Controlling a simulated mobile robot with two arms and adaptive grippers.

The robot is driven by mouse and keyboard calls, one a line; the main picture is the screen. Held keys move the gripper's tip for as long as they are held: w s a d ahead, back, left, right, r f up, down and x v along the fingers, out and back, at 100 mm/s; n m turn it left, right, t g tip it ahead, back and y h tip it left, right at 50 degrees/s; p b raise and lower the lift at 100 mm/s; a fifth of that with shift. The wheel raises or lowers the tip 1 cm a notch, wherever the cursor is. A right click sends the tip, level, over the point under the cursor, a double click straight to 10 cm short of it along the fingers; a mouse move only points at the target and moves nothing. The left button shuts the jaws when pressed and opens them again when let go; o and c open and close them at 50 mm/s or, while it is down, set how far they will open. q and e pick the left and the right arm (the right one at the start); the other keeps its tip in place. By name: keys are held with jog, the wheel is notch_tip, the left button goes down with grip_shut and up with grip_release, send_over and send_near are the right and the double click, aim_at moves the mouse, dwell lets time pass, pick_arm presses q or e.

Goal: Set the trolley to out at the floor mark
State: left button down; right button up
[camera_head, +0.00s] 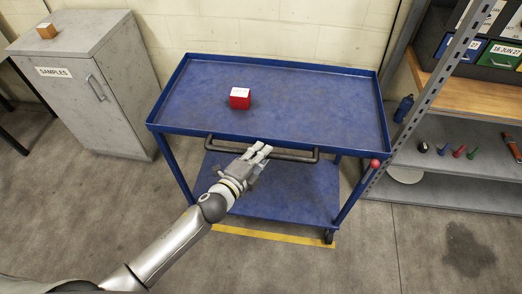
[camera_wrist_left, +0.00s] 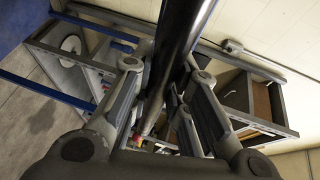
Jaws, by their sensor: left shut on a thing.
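The blue trolley (camera_head: 290,92) stands against the wall in the head view, with a raised-rim top tray and a lower shelf (camera_head: 290,190). Its black handle bar (camera_head: 292,156) runs along the near side. In the left wrist view the dark bar (camera_wrist_left: 180,50) passes between the fingers of the gripper (camera_wrist_left: 165,100). The yellow floor mark (camera_head: 270,236) is a strip on the floor below the trolley's near edge, partly hidden by my arm. My right gripper is in neither view.
A red box (camera_head: 240,98) sits on the trolley's top tray. A grey samples cabinet (camera_head: 85,80) with a small orange box (camera_head: 46,30) stands left. A shelf rack (camera_head: 450,188) with small items stands close on the right. The floor in front is clear, with a dark stain (camera_head: 468,248).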

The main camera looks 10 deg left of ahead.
pick_arm(q)
jog(key=shift+f, duration=0.1)
jog(key=c, duration=1.4)
grip_release()
jog(key=shift+o, duration=0.2)
jog(key=v, duration=1.2)
